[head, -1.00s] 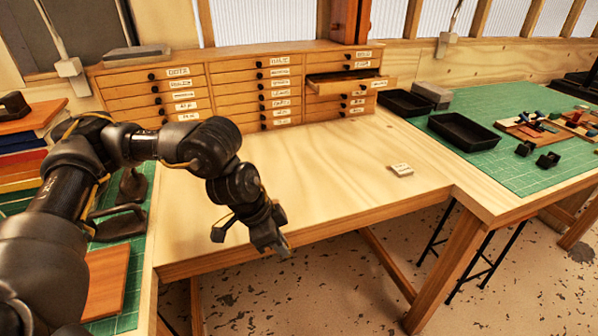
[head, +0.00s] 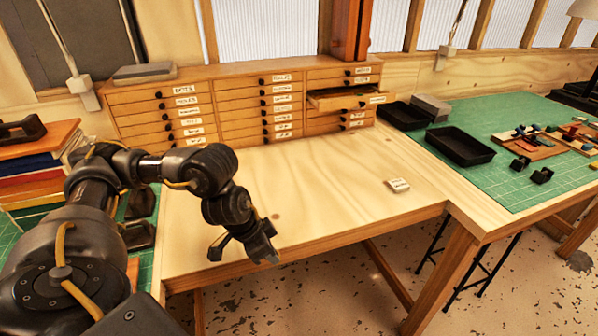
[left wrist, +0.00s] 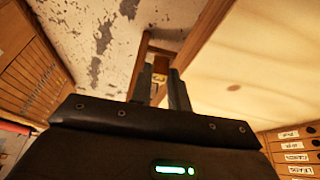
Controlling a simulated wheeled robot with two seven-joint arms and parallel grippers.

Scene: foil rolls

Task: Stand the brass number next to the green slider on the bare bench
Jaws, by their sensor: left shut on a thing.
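My left gripper (head: 243,252) hangs at the front edge of the bare wooden bench (head: 330,200), toward its left side. Its fingers (left wrist: 163,88) point away over the bench edge and floor in the left wrist view. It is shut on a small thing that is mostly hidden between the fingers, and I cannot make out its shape. A small pale block or card with dark marking (head: 397,186) lies on the bench at the right. I cannot pick out a brass number or a green slider for certain. My right gripper is not in view.
A labelled drawer cabinet (head: 240,108) lines the back of the bench, with one drawer (head: 345,99) pulled out at right. Black trays (head: 460,145) and small coloured parts (head: 545,138) lie on the green mat at right. The middle of the bench is clear.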

